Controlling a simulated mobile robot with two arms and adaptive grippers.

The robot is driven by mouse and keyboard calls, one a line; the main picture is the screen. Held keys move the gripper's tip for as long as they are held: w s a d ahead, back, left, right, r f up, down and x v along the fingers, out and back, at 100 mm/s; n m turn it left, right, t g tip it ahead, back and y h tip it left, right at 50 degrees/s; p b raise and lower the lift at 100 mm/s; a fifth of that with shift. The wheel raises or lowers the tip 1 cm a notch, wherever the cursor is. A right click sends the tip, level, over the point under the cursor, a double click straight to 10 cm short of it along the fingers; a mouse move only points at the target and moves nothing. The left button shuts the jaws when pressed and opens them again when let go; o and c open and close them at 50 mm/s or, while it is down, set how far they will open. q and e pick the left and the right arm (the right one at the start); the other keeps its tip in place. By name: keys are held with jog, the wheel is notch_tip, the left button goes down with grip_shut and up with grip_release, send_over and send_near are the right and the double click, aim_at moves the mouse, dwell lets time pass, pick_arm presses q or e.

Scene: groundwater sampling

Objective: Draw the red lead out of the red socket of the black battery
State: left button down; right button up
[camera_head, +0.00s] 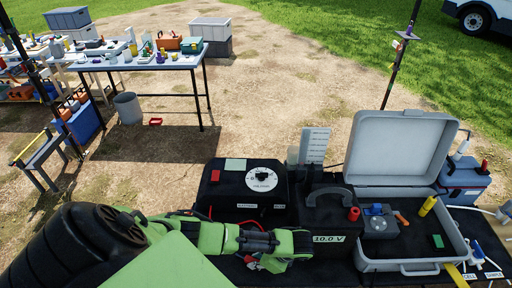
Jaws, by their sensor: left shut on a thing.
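The black battery (325,215) stands on the dark table, with a carry handle, a red fitting (353,214) on top and a "10.0 V" label on its front. My left gripper (290,243), green and dark, reaches in from the left against the front left of the battery. It is shut, apparently on the red lead's end, which its fingers mostly hide. A bit of red (250,259) shows below the gripper, and a thin red lead runs behind my arm. The red socket itself is hidden. My right gripper is not in view.
A black controller box (240,188) with a white dial stands left of the battery. An open grey case (405,150) holding instruments stands right of it. A blue cooler (465,180) is at the far right. Another laden table (130,62) stands at the back left.

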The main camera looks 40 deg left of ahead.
pick_arm(q)
jog(key=c, duration=1.9)
grip_release()
jog(key=shift+s+d+f, duration=0.15)
jog(key=shift+s+f, duration=0.15)
jog(key=shift+f, duration=0.15)
jog(key=shift+w+d, duration=0.1)
jog(key=shift+w+d+r, duration=0.1)
jog(key=shift+d+r, duration=0.05)
jog(key=shift+r, duration=0.1)
jog(key=v, duration=1.1)
jog(key=shift+w+a+r, duration=0.15)
jog(key=shift+a+r, duration=0.1)
jog(key=shift+r, duration=0.15)
